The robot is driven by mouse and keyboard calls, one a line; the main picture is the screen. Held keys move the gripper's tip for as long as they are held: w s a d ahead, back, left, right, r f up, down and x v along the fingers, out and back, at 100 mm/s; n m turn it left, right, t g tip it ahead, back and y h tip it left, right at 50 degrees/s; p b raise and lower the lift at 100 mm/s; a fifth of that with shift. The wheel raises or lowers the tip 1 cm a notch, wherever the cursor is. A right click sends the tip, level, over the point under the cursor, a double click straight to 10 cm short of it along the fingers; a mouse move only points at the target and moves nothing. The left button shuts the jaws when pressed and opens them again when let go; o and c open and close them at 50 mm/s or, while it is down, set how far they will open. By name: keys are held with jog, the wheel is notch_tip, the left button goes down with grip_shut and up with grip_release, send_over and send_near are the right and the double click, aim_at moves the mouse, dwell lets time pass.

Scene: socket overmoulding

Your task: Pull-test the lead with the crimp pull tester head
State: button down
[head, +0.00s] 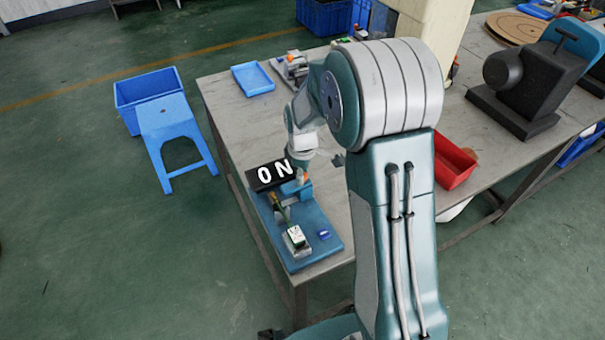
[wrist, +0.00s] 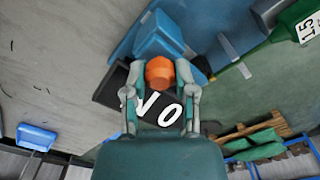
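My gripper (wrist: 161,70) has its two fingers against both sides of an orange knob (wrist: 160,73), which sits beside a blue block (wrist: 158,38). The blue block, likely the tester head, also shows in the head view (head: 299,190) on the blue base plate (head: 318,257) at the table's near left corner. A green part (wrist: 285,25) with a "15" label lies at the upper right of the wrist view. I cannot make out the lead.
A white-topped box (head: 296,238) and a small blue piece (head: 324,234) are on the base plate. A blue tray (head: 252,79), a red bin (head: 452,160) and a black machine (head: 530,85) are on the table (head: 230,110). A blue stool (head: 172,125) stands left.

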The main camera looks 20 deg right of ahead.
aim_at(286, 187)
jog(key=shift+s+a, duration=0.25)
jog(key=shift+a, duration=0.9)
jog(key=shift+s+a, duration=0.2)
jog(key=shift+a, duration=0.9)
jog(key=shift+d+f, duration=0.1)
jog(key=shift+c, duration=2.1)
grip_release()
jog(key=shift+a, duration=0.25)
